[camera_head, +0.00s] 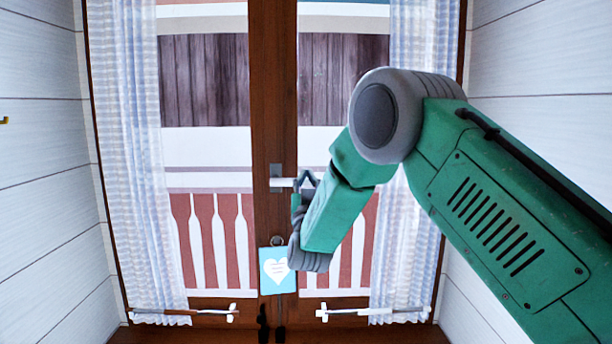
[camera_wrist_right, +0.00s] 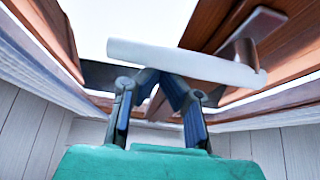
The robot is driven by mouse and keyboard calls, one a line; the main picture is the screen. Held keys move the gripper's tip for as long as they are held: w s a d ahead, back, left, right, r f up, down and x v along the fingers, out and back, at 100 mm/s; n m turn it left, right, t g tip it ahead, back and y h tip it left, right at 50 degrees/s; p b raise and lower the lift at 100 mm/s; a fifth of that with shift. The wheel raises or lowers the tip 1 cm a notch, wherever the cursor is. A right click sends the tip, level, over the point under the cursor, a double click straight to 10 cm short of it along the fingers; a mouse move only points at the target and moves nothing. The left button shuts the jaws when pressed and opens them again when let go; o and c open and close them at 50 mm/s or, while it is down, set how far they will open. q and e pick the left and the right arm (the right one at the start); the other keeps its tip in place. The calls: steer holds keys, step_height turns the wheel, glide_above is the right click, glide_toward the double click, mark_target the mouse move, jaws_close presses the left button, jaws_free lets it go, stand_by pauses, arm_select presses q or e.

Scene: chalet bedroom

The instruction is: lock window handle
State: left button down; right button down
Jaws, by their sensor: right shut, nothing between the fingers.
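The window handle (camera_head: 283,182) is a pale lever on a grey plate, on the brown middle post of the window. It points sideways to the right in the head view. In the right wrist view the lever (camera_wrist_right: 185,62) crosses in front of my fingertips. My right gripper (camera_head: 307,178) is at the free end of the lever, its fingers shut with nothing between them. In the wrist view its fingertips (camera_wrist_right: 162,76) meet at the lever's lower edge and are partly hidden by it; I cannot tell if they touch. My left gripper is not in view.
A light blue card with a white heart (camera_head: 277,271) hangs on a knob below the handle. Sheer curtains (camera_head: 128,160) hang at both sides, with short rods (camera_head: 182,313) near the bottom. Pale plank walls (camera_head: 40,150) flank the window.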

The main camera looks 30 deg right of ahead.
steer(key=shift+f, duration=0.1)
steer(key=shift+f+m+b, duration=0.25)
steer(key=shift+m+b, duration=0.25)
steer(key=shift+b, duration=0.1)
steer(key=w+a+f+m+g+h+b, duration=0.1)
steer(key=a+f+m+g+b, duration=0.1)
steer(key=m, duration=0.5)
steer(key=w+a+f+m+g+h+b, duration=0.1)
steer(key=f+m+g+b, duration=0.3)
steer(key=m+g+b, duration=0.2)
steer(key=w+a+f+m+g+h+b, duration=0.1)
steer(key=a+f+m+g+b, duration=0.1)
steer(key=m+b, duration=0.5)
steer(key=shift+w+a+f+m+g+b, duration=0.15)
steer(key=shift+f+m+g, duration=0.25)
steer(key=shift+m, duration=0.45)
steer(key=shift+w+a+f+m+g+b, duration=0.1)
steer(key=shift+a+f+m+g+b, duration=0.05)
steer(key=shift+m+g, duration=0.6)
steer(key=shift+d, duration=0.1)
